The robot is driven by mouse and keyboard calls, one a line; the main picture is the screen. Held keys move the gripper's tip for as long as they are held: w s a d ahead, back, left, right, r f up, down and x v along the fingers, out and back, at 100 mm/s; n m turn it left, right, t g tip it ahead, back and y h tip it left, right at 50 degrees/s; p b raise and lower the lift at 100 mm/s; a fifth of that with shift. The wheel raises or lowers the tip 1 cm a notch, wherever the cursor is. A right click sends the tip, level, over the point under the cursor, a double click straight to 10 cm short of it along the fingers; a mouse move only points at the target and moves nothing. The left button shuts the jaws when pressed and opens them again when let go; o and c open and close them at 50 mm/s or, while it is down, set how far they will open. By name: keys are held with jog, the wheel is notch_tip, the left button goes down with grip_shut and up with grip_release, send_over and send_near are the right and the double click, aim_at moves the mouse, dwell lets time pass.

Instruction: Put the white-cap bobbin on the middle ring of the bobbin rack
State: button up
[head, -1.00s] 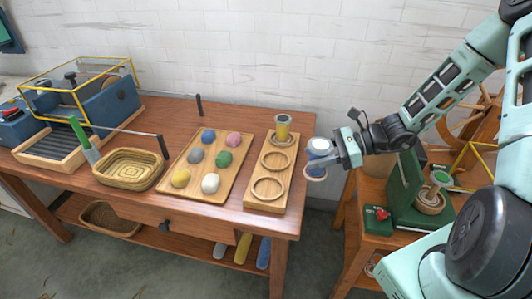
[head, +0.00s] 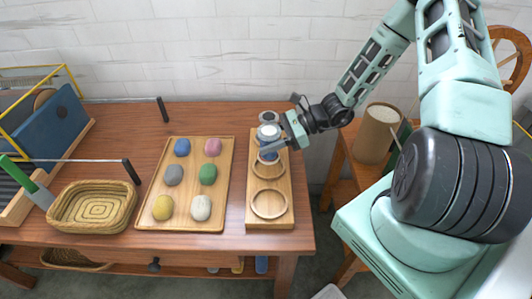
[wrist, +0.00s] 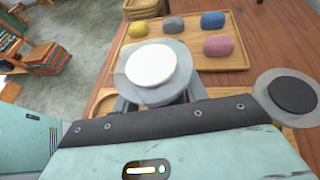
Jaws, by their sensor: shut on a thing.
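The white-cap bobbin (head: 268,132) has a white disc on a pale flange, with blue wound body partly showing below. My gripper (head: 282,138) is shut on it from the right and holds it upright over the bobbin rack (head: 286,212). The bobbin overlaps the far part of the middle ring (head: 268,178); I cannot tell whether it touches the rack. In the wrist view the white cap (wrist: 152,66) hides most of the fingers. A dark-cap bobbin (wrist: 294,94) stands at the far ring, mostly hidden behind the held one in the head view. The near ring (head: 269,203) is empty.
A wooden tray (head: 187,219) with several coloured wool balls lies left of the rack. A wicker basket (head: 92,207) and a thin black-ended bar (head: 132,171) are further left. The table's right edge is close beside the rack.

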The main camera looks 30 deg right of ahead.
jog(key=shift+f, duration=2.4)
